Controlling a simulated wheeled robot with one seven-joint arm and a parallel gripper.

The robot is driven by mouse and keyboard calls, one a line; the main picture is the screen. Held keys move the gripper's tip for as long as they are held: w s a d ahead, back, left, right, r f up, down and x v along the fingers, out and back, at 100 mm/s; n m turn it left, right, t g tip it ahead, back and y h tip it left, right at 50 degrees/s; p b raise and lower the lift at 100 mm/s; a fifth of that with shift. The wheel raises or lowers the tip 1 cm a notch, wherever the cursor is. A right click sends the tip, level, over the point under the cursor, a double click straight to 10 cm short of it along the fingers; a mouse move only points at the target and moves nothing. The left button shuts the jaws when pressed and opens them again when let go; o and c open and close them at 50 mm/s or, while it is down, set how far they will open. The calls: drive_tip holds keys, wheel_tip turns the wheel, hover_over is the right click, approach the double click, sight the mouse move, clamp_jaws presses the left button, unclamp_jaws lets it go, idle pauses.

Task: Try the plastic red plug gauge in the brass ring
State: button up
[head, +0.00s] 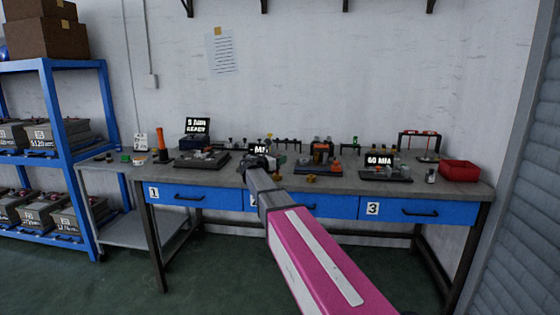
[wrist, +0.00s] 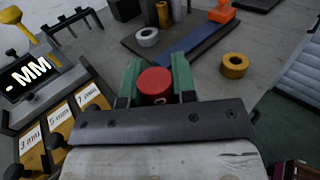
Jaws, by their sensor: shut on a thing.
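My gripper (wrist: 155,85) has green fingertips, shut on the red plug gauge (wrist: 154,84), whose round red end faces the wrist camera. The brass ring (wrist: 234,66) lies flat on the bare bench to the right of the gripper in the wrist view, apart from the gauge. In the head view a small brass-coloured piece (head: 311,179), likely that ring, lies near the bench's front edge. There my gripper (head: 258,163) is over the middle of the bench, and the gauge cannot be made out.
A pale grey ring (wrist: 147,37) sits on a dark mat (wrist: 128,42) with a blue strip. A display reading MM (wrist: 30,74) and a labelled yellow block (wrist: 60,132) stand close on the left. A red bin (head: 459,172) is at the bench's right end.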

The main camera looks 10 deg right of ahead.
drive_tip(key=shift+f, duration=1.6)
idle(2.5)
drive_tip(key=shift+r, duration=1.7)
wheel_tip(320, 180, up, 5)
drive_tip(key=shift+f, duration=0.1)
idle(0.7)
